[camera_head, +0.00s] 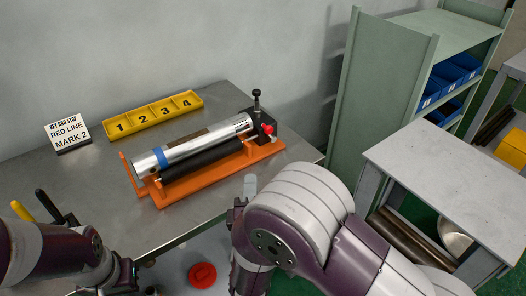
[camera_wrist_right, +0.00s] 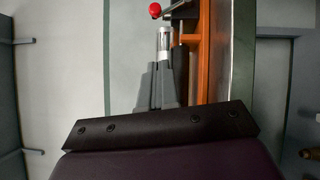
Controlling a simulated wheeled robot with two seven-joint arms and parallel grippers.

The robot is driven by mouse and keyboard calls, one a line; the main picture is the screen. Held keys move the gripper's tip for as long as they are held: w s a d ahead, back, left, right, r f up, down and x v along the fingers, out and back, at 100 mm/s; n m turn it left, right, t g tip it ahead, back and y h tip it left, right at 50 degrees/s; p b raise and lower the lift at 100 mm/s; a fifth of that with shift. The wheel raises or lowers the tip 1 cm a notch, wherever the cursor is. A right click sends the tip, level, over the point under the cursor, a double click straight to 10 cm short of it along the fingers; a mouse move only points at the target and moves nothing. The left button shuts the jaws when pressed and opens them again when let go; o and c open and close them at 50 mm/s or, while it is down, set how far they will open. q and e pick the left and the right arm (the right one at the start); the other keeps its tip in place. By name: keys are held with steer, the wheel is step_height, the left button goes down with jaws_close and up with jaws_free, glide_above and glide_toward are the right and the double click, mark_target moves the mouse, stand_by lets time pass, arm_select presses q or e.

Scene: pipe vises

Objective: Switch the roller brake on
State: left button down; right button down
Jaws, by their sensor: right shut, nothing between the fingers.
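The orange roller stand (camera_head: 215,180) lies on the metal bench and carries a silver pipe (camera_head: 205,140) with a blue band beside a black roller. At its right end is a black block with a red knob (camera_head: 268,130), probably the brake lever; the red knob (camera_wrist_right: 155,10) also shows at the top of the right wrist view. My right gripper (camera_head: 250,186) is shut and empty, in front of the stand and apart from the knob. Its narrow fingers (camera_wrist_right: 163,60) point toward the knob's end. My left gripper (camera_head: 135,280) is low at the left, its fingers unclear.
A green shelf (camera_head: 385,80) with blue bins and a grey side table (camera_head: 450,170) are at the right. A red round button (camera_head: 202,275) is below.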

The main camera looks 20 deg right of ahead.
steer(key=shift+w, duration=0.1)
steer(key=b, duration=0.1)
glide_toward(263, 127)
steer(key=shift+w+a+f, duration=0.15)
steer(key=shift+w+a, duration=0.25)
steer(key=shift+a, duration=0.2)
steer(key=shift+w+a+f, duration=0.2)
steer(key=shift+w+a, duration=0.15)
steer(key=shift+a, duration=0.25)
steer(key=w+d, duration=0.2)
steer(key=shift+w+d+r, duration=0.2)
steer(key=shift+d+r, duration=0.1)
steer(key=shift+d, duration=0.1)
steer(key=shift+w+d+r, duration=0.1)
steer(key=shift+w+d, duration=0.15)
steer(key=shift+d, duration=0.15)
steer(key=shift+r, duration=0.1)
